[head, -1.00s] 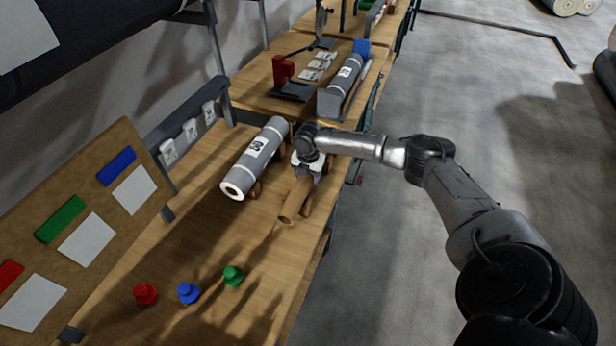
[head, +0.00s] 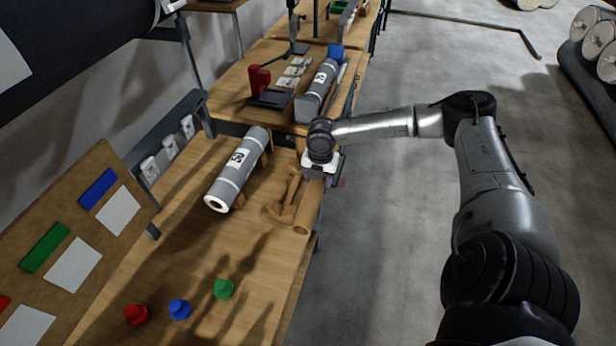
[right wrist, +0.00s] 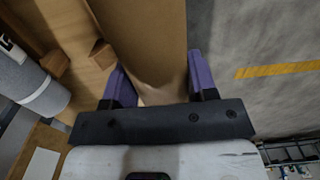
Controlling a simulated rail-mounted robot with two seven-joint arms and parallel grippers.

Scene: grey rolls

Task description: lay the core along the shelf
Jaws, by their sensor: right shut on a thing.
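The core is a brown cardboard tube (head: 306,214), and its near end shows in the head view by the bench's right edge. My right gripper (head: 320,178) is shut on it from above; the arm hides the far part of the tube. In the right wrist view the core (right wrist: 145,30) runs up between the purple fingers of the gripper (right wrist: 160,82). I cannot tell which surface is the shelf. My left gripper is out of view.
A grey roll (head: 238,172) with a white label lies left of the cradle pieces on the wooden bench (head: 190,262). Red (head: 135,314), blue (head: 180,309) and green (head: 223,289) knobs stand nearer. Another grey roll (head: 317,88) lies farther back. Floor right of the bench is open.

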